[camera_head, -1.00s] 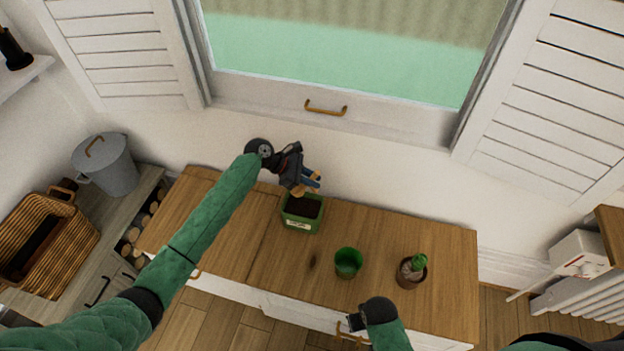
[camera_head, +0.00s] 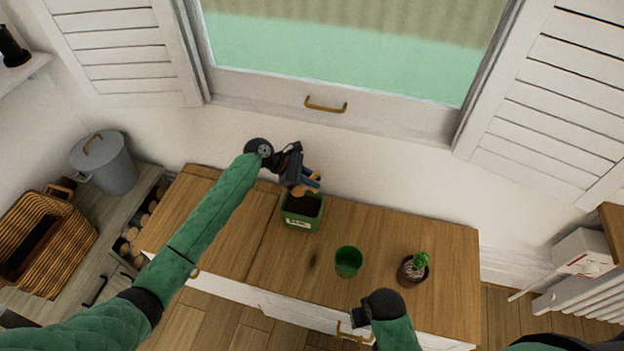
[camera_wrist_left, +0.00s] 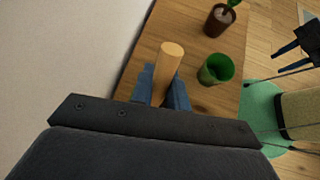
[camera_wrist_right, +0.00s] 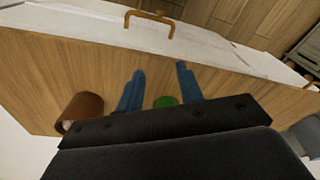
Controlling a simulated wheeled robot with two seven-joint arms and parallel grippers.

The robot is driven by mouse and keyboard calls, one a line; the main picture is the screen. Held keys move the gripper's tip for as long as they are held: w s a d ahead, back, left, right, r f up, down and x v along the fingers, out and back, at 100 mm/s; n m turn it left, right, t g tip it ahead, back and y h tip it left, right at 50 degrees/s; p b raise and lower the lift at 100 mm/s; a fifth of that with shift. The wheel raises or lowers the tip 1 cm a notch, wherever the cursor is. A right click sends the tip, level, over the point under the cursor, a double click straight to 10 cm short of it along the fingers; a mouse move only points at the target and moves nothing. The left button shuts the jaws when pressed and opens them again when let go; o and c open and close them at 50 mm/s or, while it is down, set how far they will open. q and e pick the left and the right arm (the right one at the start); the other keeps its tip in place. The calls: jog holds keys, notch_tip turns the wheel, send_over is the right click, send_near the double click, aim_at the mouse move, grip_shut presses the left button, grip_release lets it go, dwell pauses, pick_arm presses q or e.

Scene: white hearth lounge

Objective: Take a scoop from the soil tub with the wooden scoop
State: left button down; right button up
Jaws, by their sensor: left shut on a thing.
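The green soil tub (camera_head: 299,223), filled with dark soil, stands at the back of the wooden counter, against the wall. My left gripper (camera_head: 312,183) is above the tub's back part, with its blue fingers shut on the wooden scoop (camera_head: 300,191). In the left wrist view the scoop's round light-wood handle (camera_wrist_left: 168,62) sticks out between the fingers. The scoop's bowl is hidden, so I cannot tell whether it touches the soil. My right gripper (camera_wrist_right: 160,68) is open and empty, with its fingers apart, near the counter's front edge.
A green pot (camera_head: 348,262) stands on the counter right of the tub. The wall and window are close behind the tub. The counter's left part is clear under my left arm.

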aim_at(312, 189)
pick_arm(q)
jog(key=shift+f+b, duration=0.5)
jog(key=shift+b, duration=0.15)
jog(key=shift+f+b, duration=0.35)
jog(key=shift+b, duration=0.1)
jog(key=shift+f, duration=0.2)
jog(key=shift+f+b, duration=0.15)
jog(key=shift+b, duration=0.3)
pick_arm(e)
notch_tip(312, 189, up, 11)
jog(key=s, duration=0.2)
pick_arm(q)
jog(key=shift+f, duration=0.2)
jog(key=shift+f+b, duration=0.35)
jog(key=shift+b, duration=0.45)
jog(key=shift+f+b, duration=0.25)
jog(key=shift+b, duration=0.1)
jog(key=shift+f, duration=0.45)
jog(key=shift+f+b, duration=0.45)
jog(key=shift+f, duration=2.1)
pick_arm(e)
jog(key=w+a+f+t+y, duration=0.1)
jog(key=w+a+f, duration=0.1)
jog(key=a+f, duration=0.2)
jog(key=shift+w+f+n+t, duration=0.25)
jog(key=shift+f+n+t, duration=0.05)
jog(key=shift+f, duration=0.35)
